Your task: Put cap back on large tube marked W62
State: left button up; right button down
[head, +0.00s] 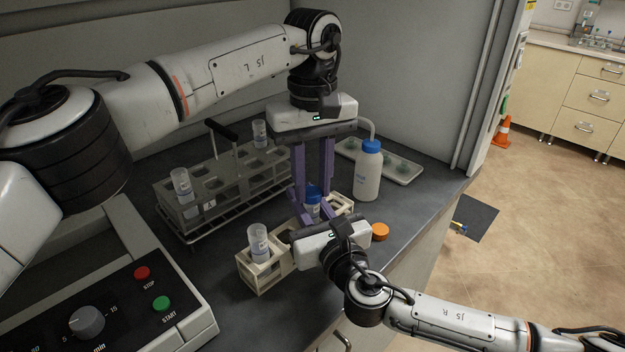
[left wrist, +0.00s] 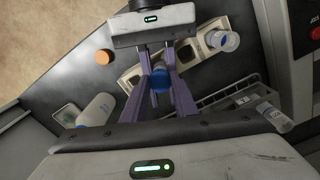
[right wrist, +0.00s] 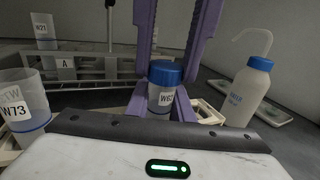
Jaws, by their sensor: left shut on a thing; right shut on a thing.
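The large tube (right wrist: 161,97) stands upright in the right wrist view, its label partly covered but reading W6 and part of another digit. A blue cap (right wrist: 165,72) sits at its top; I cannot tell if it is fully seated. The cap also shows in the head view (head: 313,193) and left wrist view (left wrist: 161,80). My left gripper (head: 312,200) reaches down from above, shut on the blue cap. My right gripper (right wrist: 162,108) comes in low from the front, shut on the tube's body. The tube's lower part is hidden.
A beige rack (head: 262,281) holds an open tube, marked W73 in the right wrist view (right wrist: 20,108). A grey rack (head: 222,185) with tubes stands behind at left. A wash bottle (head: 368,175), a tray (head: 400,166) and an orange cap (head: 380,231) lie right. A control panel (head: 120,300) fills the front left.

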pick_arm(q)
jog(key=m, duration=0.9)
jog(key=shift+a, duration=0.1)
jog(key=o, duration=1)
jog(key=shift+c, duration=0.2)
jog(key=shift+r, duration=2.3)
